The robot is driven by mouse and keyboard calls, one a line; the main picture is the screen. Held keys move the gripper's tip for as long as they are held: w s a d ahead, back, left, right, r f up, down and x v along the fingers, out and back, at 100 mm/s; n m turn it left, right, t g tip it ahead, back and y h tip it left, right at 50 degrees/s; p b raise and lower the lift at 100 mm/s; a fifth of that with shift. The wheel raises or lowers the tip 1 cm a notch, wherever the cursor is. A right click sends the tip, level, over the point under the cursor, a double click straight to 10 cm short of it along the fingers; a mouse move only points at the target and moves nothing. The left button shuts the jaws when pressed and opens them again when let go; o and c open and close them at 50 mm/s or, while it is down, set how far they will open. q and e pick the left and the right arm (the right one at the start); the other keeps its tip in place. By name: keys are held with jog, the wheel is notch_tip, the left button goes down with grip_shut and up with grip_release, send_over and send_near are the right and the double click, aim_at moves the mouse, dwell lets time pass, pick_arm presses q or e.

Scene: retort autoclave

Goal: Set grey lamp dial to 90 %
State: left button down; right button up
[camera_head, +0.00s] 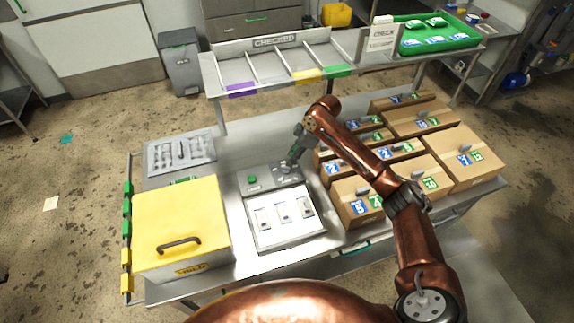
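A grey control panel (262,187) with a green button (252,180) stands on the metal table, behind a white tray-like surface (262,239) that bears several small pale items. My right gripper (288,167) points down at the right part of this panel, at or just above a small grey dial there. The gripper covers most of the dial, so its setting and scale cannot be read. I cannot tell whether the fingers touch or grip it. My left gripper is not in view.
A yellow box (205,217) with a dark handle stands at the left. Numbered cardboard boxes (459,154) crowd the right, under my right arm. Behind is a raised shelf with dividers and a "CHECKED" sign (275,41). A green tray (452,43) sits at its right.

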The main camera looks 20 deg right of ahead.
aim_at(286, 168)
jog(key=shift+x, duration=2.65)
jog(key=shift+c, duration=0.7)
grip_shut()
